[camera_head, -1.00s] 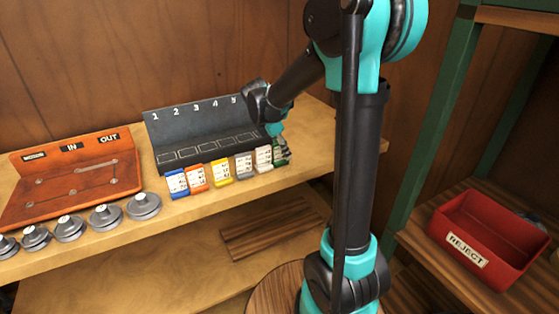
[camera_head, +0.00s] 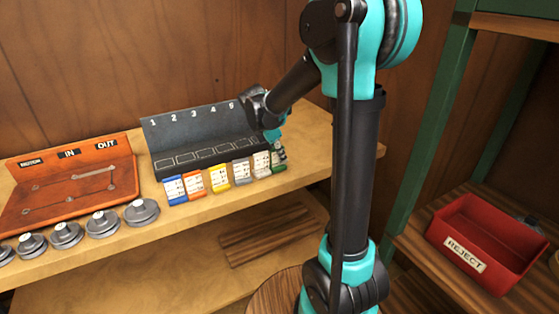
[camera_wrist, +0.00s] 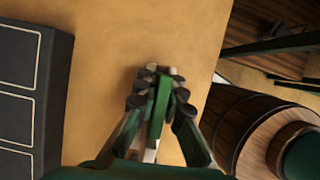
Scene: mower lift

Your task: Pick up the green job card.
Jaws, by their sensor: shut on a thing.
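The green job card (camera_head: 279,166) stands at the right end of the row of cards, in front of the numbered black rack (camera_head: 200,146). In the wrist view the green card (camera_wrist: 161,104) shows edge-on between my fingers. My gripper (camera_wrist: 157,90) is shut on it, with finger pads on both sides. In the head view my gripper (camera_head: 277,152) comes down over the card from above and hides its upper part. Whether the card touches the shelf is hard to tell.
Blue (camera_head: 175,190), orange (camera_head: 194,184), yellow (camera_head: 219,178), grey (camera_head: 241,171) and white (camera_head: 261,164) cards stand close to the left. An orange IN/OUT board (camera_head: 72,190) and several grey pulleys (camera_head: 103,223) lie farther left. A red REJECT bin (camera_head: 487,242) is at right.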

